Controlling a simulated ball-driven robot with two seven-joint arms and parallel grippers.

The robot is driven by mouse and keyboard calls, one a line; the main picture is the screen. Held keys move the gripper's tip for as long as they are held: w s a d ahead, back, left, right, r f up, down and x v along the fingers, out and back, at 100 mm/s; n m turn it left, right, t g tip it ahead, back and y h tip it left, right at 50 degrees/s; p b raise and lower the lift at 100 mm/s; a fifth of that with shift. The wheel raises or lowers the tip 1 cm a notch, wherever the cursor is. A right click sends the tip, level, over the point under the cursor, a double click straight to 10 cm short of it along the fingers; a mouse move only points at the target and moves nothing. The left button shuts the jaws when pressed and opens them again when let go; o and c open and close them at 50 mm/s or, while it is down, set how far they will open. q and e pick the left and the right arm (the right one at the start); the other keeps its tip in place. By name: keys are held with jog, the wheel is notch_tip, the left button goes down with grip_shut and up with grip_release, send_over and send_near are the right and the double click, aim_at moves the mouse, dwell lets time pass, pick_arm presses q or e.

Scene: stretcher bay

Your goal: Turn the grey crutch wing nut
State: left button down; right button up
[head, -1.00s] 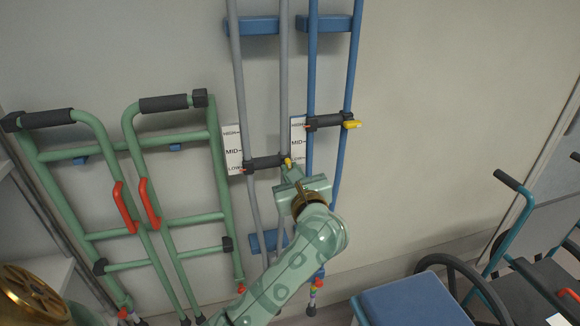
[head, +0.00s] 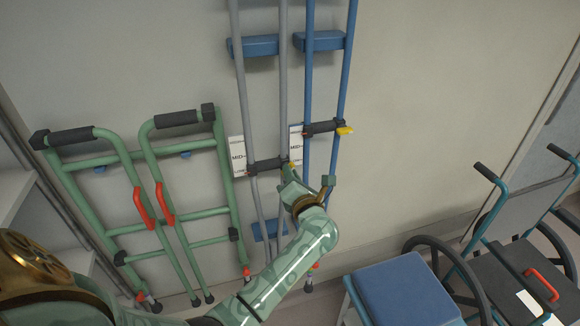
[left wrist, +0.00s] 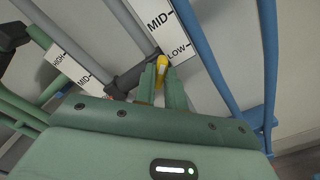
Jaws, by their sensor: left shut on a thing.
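The grey crutch (head: 243,100) stands upright against the wall, with a dark cross handle (head: 267,165) between its two tubes. Its yellow wing nut (head: 291,164) is at the right end of that handle. My left gripper (head: 289,171) is at the nut and partly hides it in the head view. In the left wrist view the green fingers (left wrist: 160,84) are shut on the yellow wing nut (left wrist: 161,66), one on each side. A white height card (head: 238,157) hangs behind the handle's left end; MID is readable. My right gripper is not in view.
A blue crutch (head: 346,80) with its own yellow wing nut (head: 345,130) stands close on the right. Green walking frames (head: 125,150) lean on the left. A wheelchair (head: 520,270) and blue seat (head: 400,290) stand at lower right. The wall between is bare.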

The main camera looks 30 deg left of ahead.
pick_arm(q)
jog(key=m+p, duration=0.6)
jog(key=m, duration=0.2)
jog(key=shift+d+f, duration=0.1)
jog(key=shift+m, duration=0.4)
jog(key=c, duration=1.5)
grip_release()
jog(key=shift+o, duration=0.2)
